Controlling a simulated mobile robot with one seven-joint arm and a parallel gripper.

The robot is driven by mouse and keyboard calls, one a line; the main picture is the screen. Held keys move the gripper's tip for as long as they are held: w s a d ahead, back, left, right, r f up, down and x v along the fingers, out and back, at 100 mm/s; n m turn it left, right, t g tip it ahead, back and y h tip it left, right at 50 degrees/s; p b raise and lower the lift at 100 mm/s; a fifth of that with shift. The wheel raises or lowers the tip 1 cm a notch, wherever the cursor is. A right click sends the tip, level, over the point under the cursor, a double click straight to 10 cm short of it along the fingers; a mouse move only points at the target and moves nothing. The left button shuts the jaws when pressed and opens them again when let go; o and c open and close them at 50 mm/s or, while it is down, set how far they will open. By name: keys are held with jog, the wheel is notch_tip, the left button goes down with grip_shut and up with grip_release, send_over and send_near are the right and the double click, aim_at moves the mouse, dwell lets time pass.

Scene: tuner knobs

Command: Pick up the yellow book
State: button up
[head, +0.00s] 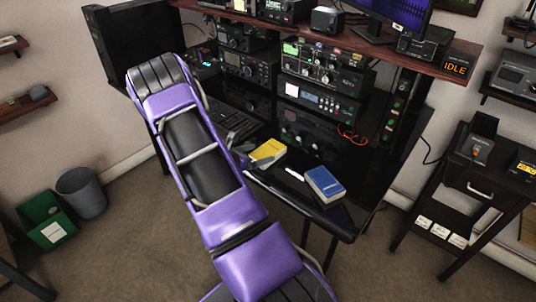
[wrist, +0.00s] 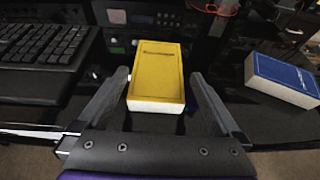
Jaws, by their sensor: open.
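The yellow book (head: 268,152) lies on the black desk near its front edge in the head view. In the wrist view the yellow book (wrist: 156,74) lies flat, its white page edge facing me. My gripper (wrist: 158,92) is open, with one finger on the left and one on the right of the book's near part. Gaps show between the fingers and the book, the left one looking narrower. In the head view my gripper (head: 241,157) is at the book's left side, partly hidden by my purple arm.
A blue book (head: 325,184) lies to the right, also in the wrist view (wrist: 284,80). A white pen-like item (head: 294,174) lies between the books. A keyboard (wrist: 45,45) is on the left. Radio equipment (head: 302,132) stands behind. The desk's front edge (head: 300,208) is close.

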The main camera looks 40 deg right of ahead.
aim_at(267, 151)
jog(key=shift+x, duration=3)
jog(key=shift+w+a+f, duration=0.1)
jog(key=shift+a, duration=0.05)
jog(key=c, duration=1.2)
